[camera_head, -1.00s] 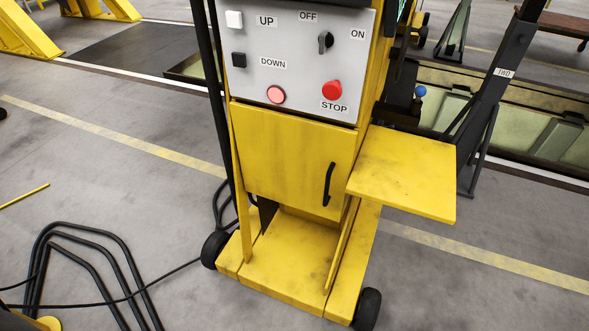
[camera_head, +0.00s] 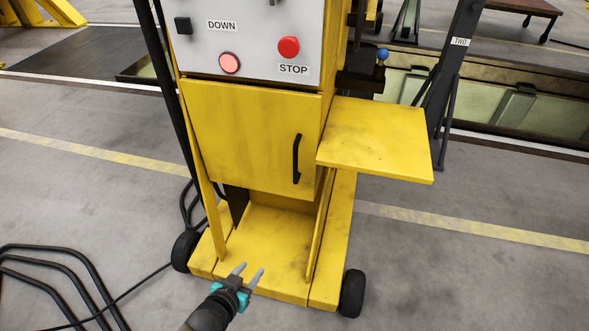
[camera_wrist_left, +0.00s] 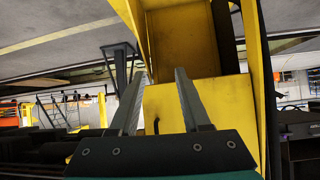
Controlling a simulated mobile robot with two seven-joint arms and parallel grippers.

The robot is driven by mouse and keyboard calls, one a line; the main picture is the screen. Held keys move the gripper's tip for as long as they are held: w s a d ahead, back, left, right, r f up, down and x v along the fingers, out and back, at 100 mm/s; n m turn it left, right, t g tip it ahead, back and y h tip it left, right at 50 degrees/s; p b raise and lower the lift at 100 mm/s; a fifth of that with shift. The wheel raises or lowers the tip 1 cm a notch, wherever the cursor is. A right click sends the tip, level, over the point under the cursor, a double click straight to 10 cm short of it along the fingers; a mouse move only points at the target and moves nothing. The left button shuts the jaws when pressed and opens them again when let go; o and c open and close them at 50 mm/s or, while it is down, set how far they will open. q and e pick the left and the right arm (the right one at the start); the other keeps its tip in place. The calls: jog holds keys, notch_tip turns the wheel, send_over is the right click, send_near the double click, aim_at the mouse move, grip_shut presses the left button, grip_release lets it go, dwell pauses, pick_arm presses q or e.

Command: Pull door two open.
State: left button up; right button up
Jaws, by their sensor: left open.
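A yellow cabinet door (camera_head: 240,135), closed, is on the front of the yellow control stand below its grey panel. No number shows on it. Its black upright handle (camera_head: 297,158) is near the right edge. My left gripper (camera_head: 250,268) is open and empty, low in front of the stand's base, below and left of the handle and apart from it. In the left wrist view, which looks upside down, the door (camera_wrist_left: 220,102) shows beyond the fingers, with a dark piece that looks like the handle (camera_wrist_left: 156,126). My right gripper is not in view.
A yellow side shelf (camera_head: 375,138) sticks out right of the door. The grey panel has a red STOP button (camera_head: 289,46). The stand's yellow base (camera_head: 270,245) has black wheels. Black tubing (camera_head: 70,270) lies at left. A dark post labelled TWO (camera_head: 460,42) stands behind.

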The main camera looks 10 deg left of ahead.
pick_arm(q)
jog(key=w+d+r+t+h+b, duration=0.1)
jog(key=w+r+t+b, duration=0.2)
jog(key=w+r, duration=0.4)
jog(key=t+h+b, duration=0.2)
jog(key=t, duration=0.2)
send_near(294, 159)
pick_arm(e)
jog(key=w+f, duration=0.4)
pick_arm(q)
jog(key=shift+m, duration=0.4)
jog(key=b+x, duration=0.4)
jog(key=x, duration=0.4)
jog(key=shift+w, duration=0.1)
jog(key=shift+b+x, duration=0.3)
jog(key=shift+x, duration=0.95)
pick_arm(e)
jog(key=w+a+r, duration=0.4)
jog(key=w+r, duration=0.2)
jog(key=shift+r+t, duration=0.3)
pick_arm(q)
grip_shut()
